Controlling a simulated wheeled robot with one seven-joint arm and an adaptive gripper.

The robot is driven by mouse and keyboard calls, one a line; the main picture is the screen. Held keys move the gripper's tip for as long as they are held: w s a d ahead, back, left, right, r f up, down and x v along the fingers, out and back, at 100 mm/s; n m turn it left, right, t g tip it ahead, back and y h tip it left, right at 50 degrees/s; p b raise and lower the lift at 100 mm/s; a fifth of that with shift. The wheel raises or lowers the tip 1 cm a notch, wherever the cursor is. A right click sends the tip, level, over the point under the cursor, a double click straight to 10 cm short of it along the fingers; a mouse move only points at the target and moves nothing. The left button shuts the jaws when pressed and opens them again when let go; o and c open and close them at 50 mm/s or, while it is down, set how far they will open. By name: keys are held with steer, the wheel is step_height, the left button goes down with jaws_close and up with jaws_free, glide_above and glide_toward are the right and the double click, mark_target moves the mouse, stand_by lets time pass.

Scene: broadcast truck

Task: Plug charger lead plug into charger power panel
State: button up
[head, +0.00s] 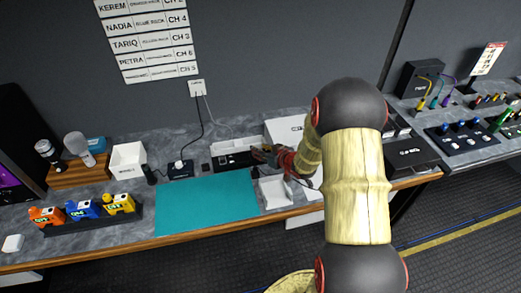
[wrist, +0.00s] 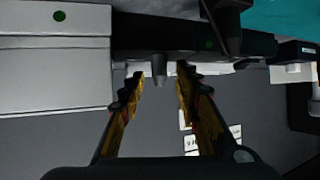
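My gripper (head: 262,153) is over the back of the bench, just right of the teal mat. In the wrist view its two fingers (wrist: 160,82) are apart. A small dark-grey tapered piece (wrist: 160,68) shows between the fingertips with gaps on both sides; it may be the charger lead plug, but I cannot be sure. It stands against a long black unit (wrist: 180,35), which also shows in the head view (head: 232,160). A small white wall plate (head: 197,88) with two leads hanging from it may be the charger power panel; its lettering is too small to read.
The teal mat (head: 205,205) is bare. A white open tray (head: 274,194) lies below my gripper, and a white box (head: 285,130) stands behind it. A black charger-like box (head: 180,170) and a white bin (head: 128,158) are to the left. The wall is close behind.

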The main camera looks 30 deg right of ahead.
steer(key=v, duration=1.1)
steer(key=shift+s, duration=0.3)
steer(key=shift+r, duration=0.1)
